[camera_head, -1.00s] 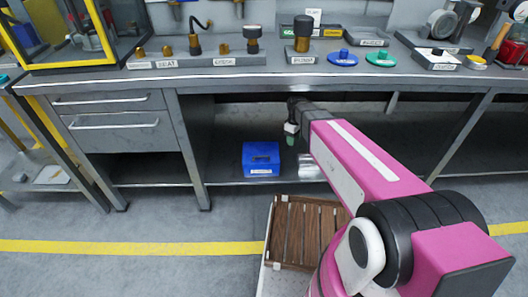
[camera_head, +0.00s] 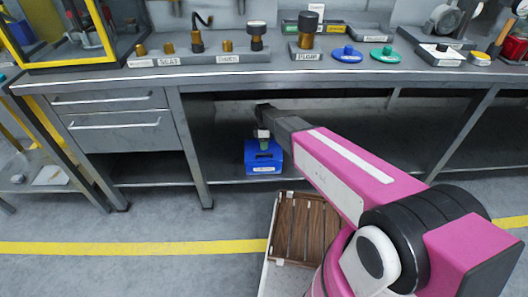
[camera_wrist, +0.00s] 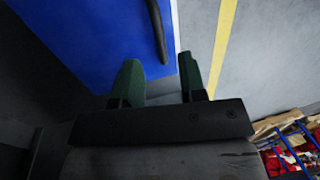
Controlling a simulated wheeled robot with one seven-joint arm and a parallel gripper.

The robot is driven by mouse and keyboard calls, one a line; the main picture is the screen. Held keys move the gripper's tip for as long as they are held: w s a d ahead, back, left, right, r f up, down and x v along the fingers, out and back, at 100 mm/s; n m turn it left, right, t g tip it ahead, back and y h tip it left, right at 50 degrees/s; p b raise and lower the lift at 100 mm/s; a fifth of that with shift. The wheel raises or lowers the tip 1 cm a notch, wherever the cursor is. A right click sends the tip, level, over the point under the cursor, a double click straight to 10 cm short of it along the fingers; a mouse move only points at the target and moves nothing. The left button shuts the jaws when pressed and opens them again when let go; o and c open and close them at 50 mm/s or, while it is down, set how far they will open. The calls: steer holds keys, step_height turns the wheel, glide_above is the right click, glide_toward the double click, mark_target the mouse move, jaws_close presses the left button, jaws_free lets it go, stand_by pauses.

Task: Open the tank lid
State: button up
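A blue box (camera_head: 263,161) with a white label on its front sits on the lower shelf under the workbench. Its blue surface (camera_wrist: 80,30) fills the upper left of the wrist view. A dark bar (camera_wrist: 158,30), which looks like a handle, runs along the right part of that surface. My gripper (camera_head: 263,143) is in front of the upper part of the box and hides some of its top. In the wrist view my gripper (camera_wrist: 160,82) has its two green fingers apart with nothing between them. The bar is beyond the fingertips. I cannot tell any contact with the box.
The workbench top (camera_head: 230,76) is above my arm, with brass and black fittings on it. A drawer unit (camera_head: 118,121) is left of the box. The shelf right of my arm looks mostly clear.

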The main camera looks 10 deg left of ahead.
steer(key=shift+s+d+f, duration=0.1)
steer(key=shift+s+f, duration=0.1)
steer(key=shift+f, duration=0.95)
steer(key=shift+s+f, duration=0.2)
steer(key=shift+f, duration=0.9)
jaws_close()
